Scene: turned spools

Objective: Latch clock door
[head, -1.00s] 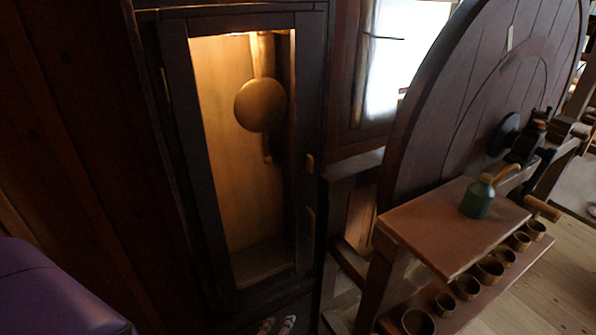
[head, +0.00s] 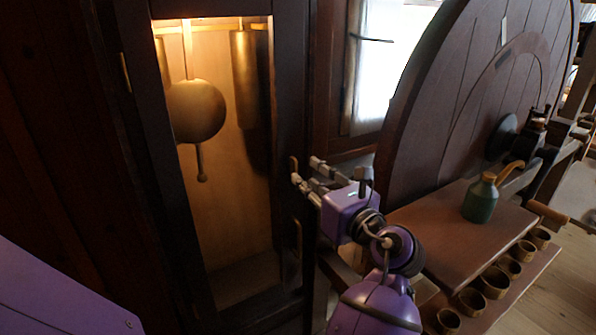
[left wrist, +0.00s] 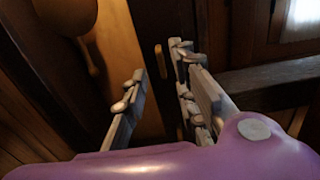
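The clock door (head: 287,110) is a tall dark wooden frame around a pane. It looks shut against the clock case. A small brass latch piece (head: 293,163) sits upright on the right side of the frame; a longer pull (head: 298,245) is below it. My left gripper (head: 306,172) is open, with its fingertips right beside the latch. In the left wrist view the fingers (left wrist: 158,66) are spread, and the latch (left wrist: 158,58) shows between and beyond their tips. I cannot tell if either finger touches it. My right gripper is out of view.
Behind the pane hang a round brass pendulum (head: 197,112) and a cylindrical weight (head: 244,75). To the right stand a large wooden wheel (head: 440,120) and a bench (head: 420,220) with a green oil can (head: 481,200). Several small cups (head: 495,282) sit on a lower shelf.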

